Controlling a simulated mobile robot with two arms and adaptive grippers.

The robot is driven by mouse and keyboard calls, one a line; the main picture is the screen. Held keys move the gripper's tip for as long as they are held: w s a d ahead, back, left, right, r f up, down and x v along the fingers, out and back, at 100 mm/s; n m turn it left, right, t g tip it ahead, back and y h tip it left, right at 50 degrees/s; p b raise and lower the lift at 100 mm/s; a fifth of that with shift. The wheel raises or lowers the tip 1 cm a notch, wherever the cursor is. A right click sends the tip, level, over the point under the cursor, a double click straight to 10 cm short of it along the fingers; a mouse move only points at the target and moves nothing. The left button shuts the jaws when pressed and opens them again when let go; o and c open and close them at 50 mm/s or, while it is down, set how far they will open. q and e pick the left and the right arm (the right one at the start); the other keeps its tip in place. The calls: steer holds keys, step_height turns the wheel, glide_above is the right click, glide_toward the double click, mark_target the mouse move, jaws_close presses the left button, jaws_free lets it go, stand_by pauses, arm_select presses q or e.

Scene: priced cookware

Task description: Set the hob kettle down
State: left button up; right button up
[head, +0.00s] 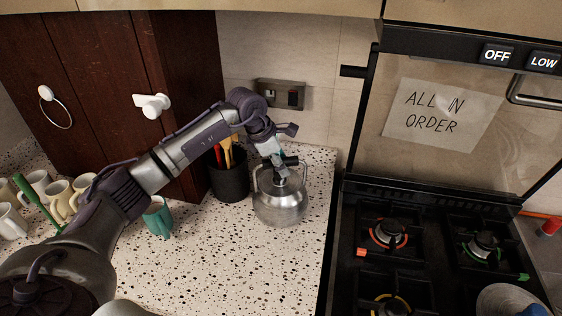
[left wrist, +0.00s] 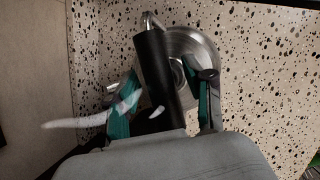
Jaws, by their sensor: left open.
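The steel hob kettle (head: 280,205) stands upright on the speckled worktop (head: 230,265), left of the hob. Its round body (left wrist: 192,48) and black handle (left wrist: 153,68) also show in the left wrist view. My left gripper (head: 281,170) is at the top of the kettle, by its handle. In the left wrist view the teal-padded fingers (left wrist: 165,98) are open, one on each side of the black handle. Whether either finger touches the handle I cannot tell. My right gripper is not in view.
A dark utensil pot (head: 229,181) stands close behind and left of the kettle. A teal cup (head: 158,218) and several pale mugs (head: 60,198) are at the left. The black gas hob (head: 375,270) is at the right. The worktop in front of the kettle is clear.

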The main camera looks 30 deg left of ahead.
arm_select(q)
steer(key=shift+a+r, duration=0.1)
steer(key=shift+r, duration=0.15)
steer(key=b+v, duration=0.3)
steer(key=v, duration=0.8)
steer(key=shift+r, duration=0.3)
steer(key=shift+s, duration=0.2)
